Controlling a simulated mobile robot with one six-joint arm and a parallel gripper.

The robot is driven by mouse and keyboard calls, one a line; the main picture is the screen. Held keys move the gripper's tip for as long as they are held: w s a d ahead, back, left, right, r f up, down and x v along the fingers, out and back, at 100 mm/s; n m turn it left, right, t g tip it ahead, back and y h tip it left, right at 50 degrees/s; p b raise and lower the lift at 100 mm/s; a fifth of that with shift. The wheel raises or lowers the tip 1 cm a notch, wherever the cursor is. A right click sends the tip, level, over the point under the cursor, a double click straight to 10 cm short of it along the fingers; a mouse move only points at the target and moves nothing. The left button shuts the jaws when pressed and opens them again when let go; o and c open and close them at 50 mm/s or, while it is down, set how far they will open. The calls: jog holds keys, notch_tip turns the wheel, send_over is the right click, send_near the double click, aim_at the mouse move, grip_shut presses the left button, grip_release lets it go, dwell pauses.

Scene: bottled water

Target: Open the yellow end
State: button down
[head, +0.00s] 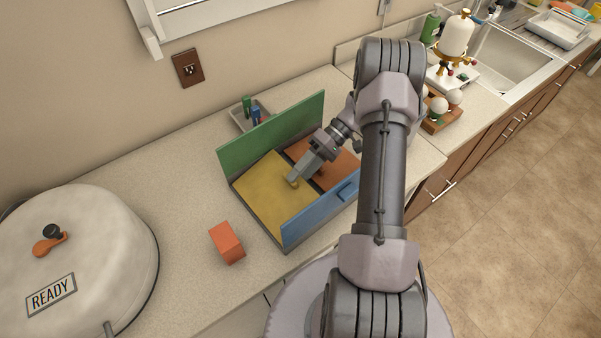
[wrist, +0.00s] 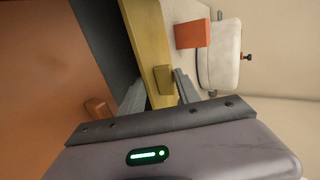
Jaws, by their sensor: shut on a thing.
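A box with coloured flaps stands on the counter. Its yellow end (head: 268,197) is the left panel in the head view and looks about flat. In the wrist view the yellow panel (wrist: 146,36) is a narrow strip with a small yellow handle (wrist: 164,80). My gripper (head: 292,181) reaches down to that handle; in the wrist view my gripper (wrist: 160,90) has one finger on each side of it and is shut on it. The orange panel (head: 328,160) lies to the right, partly hidden by my arm; its handle (wrist: 97,107) shows in the wrist view.
A green flap (head: 270,133) stands up at the back and a blue flap (head: 318,215) at the front. An orange block (head: 227,243) lies in front left of the box. A large round white appliance (head: 100,230) stands at the left. A grey tray (head: 243,121) sits behind.

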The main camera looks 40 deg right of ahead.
jog(key=shift+s+f, duration=0.1)
jog(key=c, duration=1.2)
grip_release()
jog(key=shift+a, duration=0.1)
jog(key=shift+o, duration=0.2)
jog(key=p+v, duration=0.3)
jog(key=v, duration=1.4)
jog(key=a+r+m+h+b, duration=0.1)
jog(key=a+r+h+b, duration=0.4)
jog(key=a, duration=0.4)
jog(key=a+r+h+b, duration=0.2)
jog(key=a+r+b, duration=0.1)
jog(key=a+r, duration=0.5)
jog(key=s+a+f+m+t+h+b, duration=0.1)
jog(key=s+a+f+m+t+b, duration=0.1)
jog(key=s+a, duration=0.5)
jog(key=s+a+f+m+t+h+b, duration=0.1)
jog(key=s+a+f+m+t+b, duration=0.1)
jog(key=s+a+f+t+b, duration=0.2)
jog(key=s+a, duration=0.3)
jog(key=a, duration=0.2)
jog(key=shift+s+t+h, duration=0.35)
jog(key=shift+t+h, duration=0.05)
